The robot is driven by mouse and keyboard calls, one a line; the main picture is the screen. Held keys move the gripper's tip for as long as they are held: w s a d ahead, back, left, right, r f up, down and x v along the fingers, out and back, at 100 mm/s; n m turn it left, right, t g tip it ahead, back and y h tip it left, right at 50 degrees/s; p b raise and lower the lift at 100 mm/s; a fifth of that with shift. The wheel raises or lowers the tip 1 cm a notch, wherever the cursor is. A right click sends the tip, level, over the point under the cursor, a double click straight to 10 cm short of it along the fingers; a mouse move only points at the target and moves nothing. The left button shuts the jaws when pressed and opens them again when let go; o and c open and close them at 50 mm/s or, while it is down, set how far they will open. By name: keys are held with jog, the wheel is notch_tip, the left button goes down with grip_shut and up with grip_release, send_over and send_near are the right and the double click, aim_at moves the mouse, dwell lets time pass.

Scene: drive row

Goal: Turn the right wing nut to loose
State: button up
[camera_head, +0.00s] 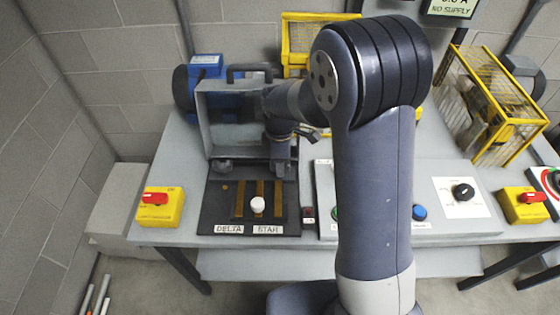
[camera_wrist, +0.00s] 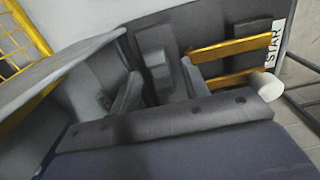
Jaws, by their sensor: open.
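The right wing nut (camera_wrist: 156,66) is a grey block-like piece on the dark panel in the wrist view. My gripper (camera_wrist: 158,88) is open, with one grey finger on each side of the nut in the picture. I cannot tell whether either finger touches it. In the head view my gripper (camera_head: 279,168) points down at the back right of the terminal panel and hides most of that nut. The left wing nut (camera_head: 222,165) is grey and stands at the panel's back left. The dark terminal panel (camera_head: 216,208) carries DELTA and STAR labels.
Brass bars (camera_head: 239,204) and a white knob (camera_head: 258,204) lie on the panel's front half. A raised grey lid (camera_head: 203,118) stands behind it. A yellow switch box (camera_head: 160,207) is at the left, a control box (camera_head: 325,190) at the right.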

notch_tip(320, 180, up, 10)
dwell(0.4)
notch_tip(320, 180, down, 11)
jog(key=shift+r, duration=0.1)
dwell(0.5)
dwell(0.5)
